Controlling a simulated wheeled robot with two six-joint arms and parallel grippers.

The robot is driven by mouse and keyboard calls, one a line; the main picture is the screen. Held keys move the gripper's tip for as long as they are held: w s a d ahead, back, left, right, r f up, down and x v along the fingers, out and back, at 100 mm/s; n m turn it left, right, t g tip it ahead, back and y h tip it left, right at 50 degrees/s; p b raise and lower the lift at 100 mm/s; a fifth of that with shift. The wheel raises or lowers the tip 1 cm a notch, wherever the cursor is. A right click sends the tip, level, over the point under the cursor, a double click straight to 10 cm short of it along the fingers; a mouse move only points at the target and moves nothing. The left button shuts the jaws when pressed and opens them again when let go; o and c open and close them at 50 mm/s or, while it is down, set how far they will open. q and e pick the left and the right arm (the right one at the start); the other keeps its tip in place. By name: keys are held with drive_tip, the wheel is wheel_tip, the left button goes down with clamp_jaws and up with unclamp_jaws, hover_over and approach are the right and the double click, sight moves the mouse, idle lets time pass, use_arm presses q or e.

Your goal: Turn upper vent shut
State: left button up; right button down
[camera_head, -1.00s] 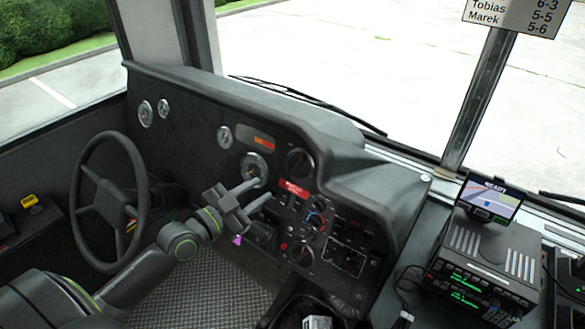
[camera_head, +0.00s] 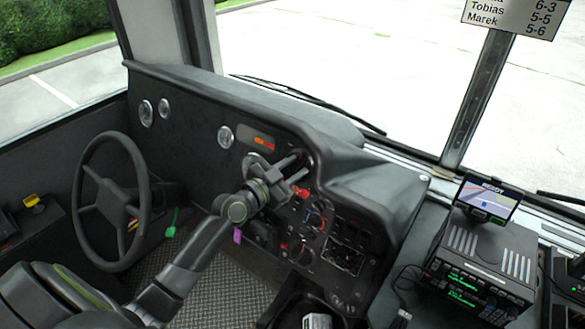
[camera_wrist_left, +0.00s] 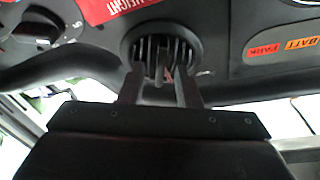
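The upper vent (camera_head: 297,151) is a round black vent on the dash, partly hidden behind my left gripper in the head view. In the left wrist view the upper vent (camera_wrist_left: 183,48) shows dark slats inside a round rim, with a small tab (camera_wrist_left: 160,70) at its middle. My left gripper (camera_head: 299,167) is at the vent. In the wrist view its two fingers (camera_wrist_left: 159,85) are apart, one on each side of the tab. I cannot tell whether they touch it. My right gripper is not in view.
A red label (camera_head: 300,191) and several knobs and switches (camera_head: 318,218) lie just below the vent. The steering wheel (camera_head: 146,185) stands to the left. A radio unit (camera_head: 486,260) with a small screen (camera_head: 489,198) stands at the right.

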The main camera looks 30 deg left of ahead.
use_arm(q)
clamp_jaws()
